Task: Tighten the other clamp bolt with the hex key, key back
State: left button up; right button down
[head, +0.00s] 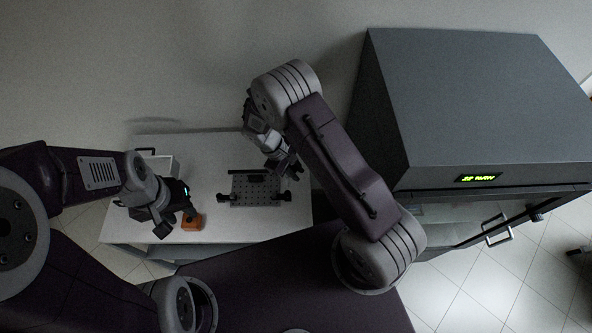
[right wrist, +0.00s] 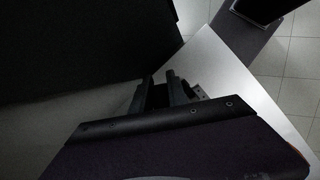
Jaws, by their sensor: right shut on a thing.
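A dark perforated breadboard (head: 262,187) lies on the white table, with dark clamp parts (head: 233,199) at its front left and more (head: 281,197) at its front right. A thin dark bar runs along its back edge. My right gripper (head: 293,171) is over the board's back right corner, shut on what seems to be the hex key, which is too dark to make out clearly. In the right wrist view its fingers (right wrist: 168,91) are close together. My left gripper (head: 178,226) is open beside an orange block (head: 191,223); I cannot tell if they touch.
A pale open tray (head: 160,166) stands at the table's (head: 125,229) back left. The table's front middle is clear. The wall is close behind.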

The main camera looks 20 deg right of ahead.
notch_tip(320, 180, down, 4)
jog(key=b, duration=0.3)
jog(key=shift+a, duration=0.2)
jog(key=w+n+t+b, duration=0.1)
jog(key=n, duration=0.2)
jog(key=n+t+b, duration=0.1)
jog(key=n+b, duration=0.1)
jog(key=n, duration=0.2)
jog(key=w+n+t+b, duration=0.1)
jog(key=n+t+b, duration=0.1)
jog(key=n, duration=0.1)
jog(key=shift+w+d+y, duration=0.3)
jog(key=shift+w+d, duration=0.05)
jog(key=shift+f, duration=0.15)
